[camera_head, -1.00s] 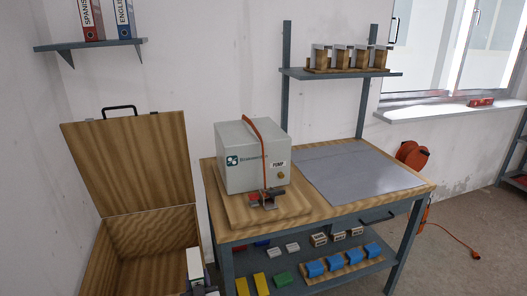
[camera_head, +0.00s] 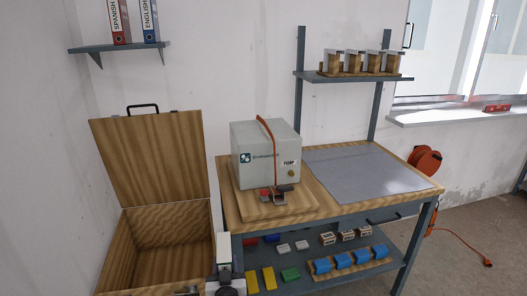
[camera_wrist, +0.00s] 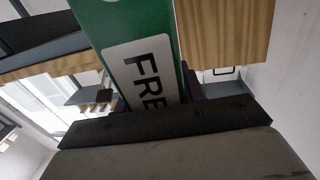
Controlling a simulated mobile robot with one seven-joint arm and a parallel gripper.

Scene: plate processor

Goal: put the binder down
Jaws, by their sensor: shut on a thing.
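A green binder (camera_wrist: 140,55) with a white label, of which the letters "FRE" show, fills the middle of the wrist view. My gripper (camera_wrist: 150,85) is shut on it; its dark parts show around the binder. In the head view, the held binder (camera_head: 223,252) shows upright as a narrow white and green shape at the bottom edge, in front of the open wooden box and the workbench. My gripper (camera_head: 226,286) is only partly in that view, below the binder. Two other binders, red "SPANISH" (camera_head: 119,22) and blue "ENGLISH" (camera_head: 149,20), stand on the wall shelf (camera_head: 118,46).
An open wooden box (camera_head: 160,250) with its lid up stands at left. The workbench (camera_head: 235,205) carries a pump (camera_head: 268,155) and a grey mat (camera_head: 365,172) with a clear top. Blocks lie on its lower shelf. The wall shelf is free left of the binders.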

